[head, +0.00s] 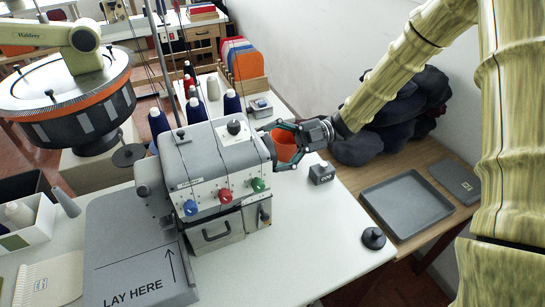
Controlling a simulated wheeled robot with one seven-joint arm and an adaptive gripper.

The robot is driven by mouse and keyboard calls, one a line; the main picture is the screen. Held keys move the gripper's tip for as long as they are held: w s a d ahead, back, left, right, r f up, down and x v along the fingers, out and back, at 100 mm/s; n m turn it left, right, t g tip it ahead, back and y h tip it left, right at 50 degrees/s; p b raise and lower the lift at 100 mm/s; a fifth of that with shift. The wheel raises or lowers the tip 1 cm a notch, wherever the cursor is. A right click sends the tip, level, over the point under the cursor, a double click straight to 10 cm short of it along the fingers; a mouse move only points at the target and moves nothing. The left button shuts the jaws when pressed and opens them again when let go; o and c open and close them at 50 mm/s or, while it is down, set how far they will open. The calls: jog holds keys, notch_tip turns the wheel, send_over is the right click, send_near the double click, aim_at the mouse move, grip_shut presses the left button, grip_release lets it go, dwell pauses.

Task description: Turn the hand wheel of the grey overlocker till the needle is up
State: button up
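The grey overlocker (197,155) stands on the white table, with blue, red and green dials on its front. My gripper (269,146) is at the right side of the machine, coming in from the right. Its two teal fingers are spread apart, one above the other, with their tips at the machine's right end. A dark edge there may be the hand wheel, but the fingers and housing mostly hide it. I cannot tell whether the fingers touch or grip it. The needle cannot be made out.
A small grey box (321,173) and a black knob-like piece (373,238) stand on the table to the right. A grey tray (407,230) and dark cloth (395,115) lie on the wooden side table. Thread cones stand behind the machine.

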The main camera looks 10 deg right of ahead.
jog(key=shift+n+b, duration=1.35)
jog(key=shift+n, duration=0.15)
jog(key=o, duration=1)
jog(key=shift+c, duration=0.2)
jog(key=w+d, duration=0.2)
jog(key=d, duration=1)
jog(key=shift+w, duration=0.25)
jog(key=shift+a+r, duration=0.1)
